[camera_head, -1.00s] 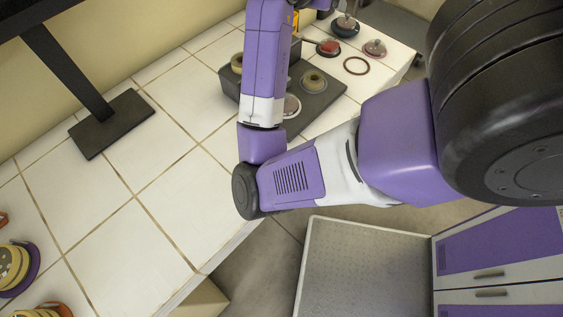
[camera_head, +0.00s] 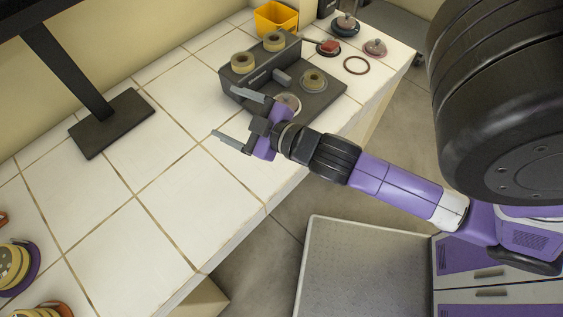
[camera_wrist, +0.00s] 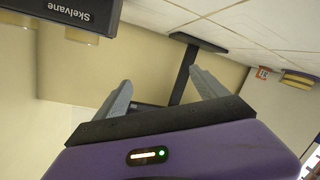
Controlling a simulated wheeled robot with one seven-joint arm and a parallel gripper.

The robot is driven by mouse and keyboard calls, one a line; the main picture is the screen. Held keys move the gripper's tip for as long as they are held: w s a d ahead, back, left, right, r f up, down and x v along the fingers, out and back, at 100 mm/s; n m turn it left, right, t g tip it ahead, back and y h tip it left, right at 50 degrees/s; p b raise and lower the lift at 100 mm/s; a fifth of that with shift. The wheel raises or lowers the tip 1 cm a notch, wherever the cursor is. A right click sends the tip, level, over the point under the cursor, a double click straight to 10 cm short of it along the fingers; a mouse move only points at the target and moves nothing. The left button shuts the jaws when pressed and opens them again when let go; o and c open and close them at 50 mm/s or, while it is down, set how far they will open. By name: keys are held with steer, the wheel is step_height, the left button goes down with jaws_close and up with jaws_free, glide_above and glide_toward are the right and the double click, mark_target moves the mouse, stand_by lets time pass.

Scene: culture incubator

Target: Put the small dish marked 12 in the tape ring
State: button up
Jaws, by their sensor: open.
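My gripper (camera_head: 224,112) is open and empty, its two fingers pointing left above the white tiled counter, just in front of a dark grey device. The fingers also show spread in the wrist view (camera_wrist: 160,92), with nothing between them. Beige tape rings sit on the device: one at its left (camera_head: 243,62), one at its back (camera_head: 274,41), one on its flat plate (camera_head: 313,79). A small pale round dish (camera_head: 289,101) lies at the plate's front edge, partly hidden by my gripper. No number 12 is legible on any dish.
Behind the device stands a yellow bin (camera_head: 275,19). Lidded round dishes (camera_head: 346,25) (camera_head: 375,47), a red item (camera_head: 328,46) and a dark red ring (camera_head: 357,66) lie at the back right. A black stand (camera_head: 112,123) and stacked discs (camera_head: 14,268) are left. The middle counter is clear.

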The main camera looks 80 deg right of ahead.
steer(key=s+a+m+y, duration=0.1)
steer(key=s+a+y, duration=0.5)
steer(key=s+a, duration=0.8)
steer(key=a, duration=0.4)
steer(key=shift+s+a+f, duration=0.15)
steer(key=shift+s+f, duration=0.05)
steer(key=shift+f, duration=0.15)
steer(key=shift+c, duration=0.3)
stand_by(0.4)
